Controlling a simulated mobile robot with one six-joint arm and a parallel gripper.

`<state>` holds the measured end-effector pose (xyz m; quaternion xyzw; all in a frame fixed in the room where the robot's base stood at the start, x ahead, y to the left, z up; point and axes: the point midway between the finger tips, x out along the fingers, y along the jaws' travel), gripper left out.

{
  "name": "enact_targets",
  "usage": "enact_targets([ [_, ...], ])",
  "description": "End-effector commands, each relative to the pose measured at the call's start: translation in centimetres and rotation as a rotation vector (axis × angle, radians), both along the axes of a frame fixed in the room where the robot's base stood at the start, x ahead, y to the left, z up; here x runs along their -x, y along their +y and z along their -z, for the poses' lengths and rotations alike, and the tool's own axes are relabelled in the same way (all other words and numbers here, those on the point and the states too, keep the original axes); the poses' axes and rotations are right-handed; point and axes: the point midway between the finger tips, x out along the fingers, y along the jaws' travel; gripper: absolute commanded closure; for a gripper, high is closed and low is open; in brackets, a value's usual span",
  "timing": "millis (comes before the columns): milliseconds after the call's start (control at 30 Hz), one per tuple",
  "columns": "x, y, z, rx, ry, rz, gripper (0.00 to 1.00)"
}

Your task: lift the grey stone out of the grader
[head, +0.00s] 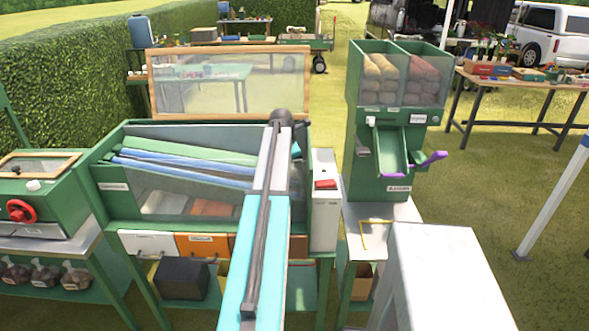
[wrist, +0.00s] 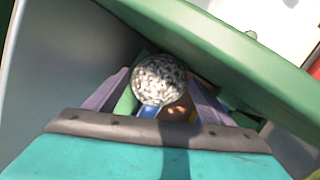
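The grader is a green machine (head: 105,212) with sloping green and blue rollers (head: 180,166). Its wood-framed clear lid (head: 228,48) stands up at the back. The grey stone, speckled and round (wrist: 158,79), shows in the wrist view over a blue roller, near the grader's green wall (wrist: 225,50). My gripper (wrist: 160,86) reaches down into the grader, with its purple fingers apart on either side of the stone. I cannot make out firm contact. In the head view my arm hides the gripper and stone at the grader's right end.
A grey-white box with a red switch (head: 325,184) stands at the grader's right end. A green two-bin dispenser (head: 377,180) is farther right. A green machine with a red handwheel (head: 40,224) is at left. Drawers (head: 150,243) sit below the rollers.

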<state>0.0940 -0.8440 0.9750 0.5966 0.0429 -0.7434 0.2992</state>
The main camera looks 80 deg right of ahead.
Motion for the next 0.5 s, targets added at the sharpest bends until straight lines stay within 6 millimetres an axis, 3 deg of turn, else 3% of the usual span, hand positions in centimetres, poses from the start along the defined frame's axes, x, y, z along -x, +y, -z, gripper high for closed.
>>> enact_targets([
  [33,0.00,0.00,-0.01,0.000,0.000,0.000,0.33],
  [300,0.02,0.02,0.01,-0.001,0.000,0.000,0.79],
  [500,0.04,-0.04,-0.16,0.003,0.001,0.000,0.81],
])
